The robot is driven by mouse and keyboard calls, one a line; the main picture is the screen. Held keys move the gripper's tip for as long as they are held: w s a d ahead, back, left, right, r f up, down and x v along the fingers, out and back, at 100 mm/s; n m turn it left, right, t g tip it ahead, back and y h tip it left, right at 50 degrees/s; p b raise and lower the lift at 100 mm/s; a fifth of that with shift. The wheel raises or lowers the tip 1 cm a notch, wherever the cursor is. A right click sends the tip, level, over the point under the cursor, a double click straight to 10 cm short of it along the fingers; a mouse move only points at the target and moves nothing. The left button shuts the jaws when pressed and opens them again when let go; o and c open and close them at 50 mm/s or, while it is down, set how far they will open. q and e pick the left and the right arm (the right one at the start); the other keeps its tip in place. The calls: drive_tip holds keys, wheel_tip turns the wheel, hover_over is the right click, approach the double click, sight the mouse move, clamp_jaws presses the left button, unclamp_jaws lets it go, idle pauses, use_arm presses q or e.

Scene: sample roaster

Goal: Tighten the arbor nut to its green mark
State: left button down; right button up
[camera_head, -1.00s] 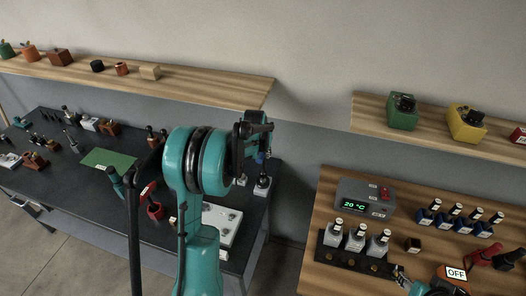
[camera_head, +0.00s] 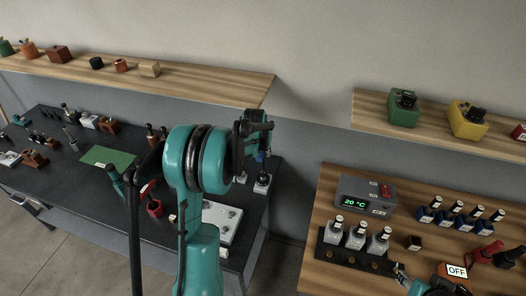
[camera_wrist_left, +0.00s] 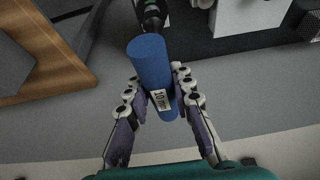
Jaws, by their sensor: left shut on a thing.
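My left gripper (camera_wrist_left: 151,96) is shut on a blue cylindrical handle (camera_wrist_left: 149,62) with a white "10 mm" label, seen in the left wrist view. Beyond the handle's far end is a black part (camera_wrist_left: 152,15) with a small green spot. I cannot tell whether that spot is the green mark. In the head view the left gripper (camera_head: 260,156) is at the right end of the dark bench, above a small pale block (camera_head: 263,183), partly hidden by my arm. I cannot make out the arbor nut. What seems to be my right gripper (camera_head: 400,270) shows at the bottom edge, its jaws unclear.
The dark bench (camera_head: 60,187) holds a green mat (camera_head: 108,156), a white plate (camera_head: 222,222) and several small tools. The wooden table (camera_head: 335,187) at right holds a grey "20 °C" box (camera_head: 352,188), bottles and an "OFF" sign (camera_head: 457,271). A floor gap separates them.

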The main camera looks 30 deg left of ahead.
use_arm(q)
drive_tip(key=shift+f+b, duration=1)
drive_tip(key=shift+f, duration=0.2)
use_arm(e)
drive_tip(key=shift+f, duration=1.1)
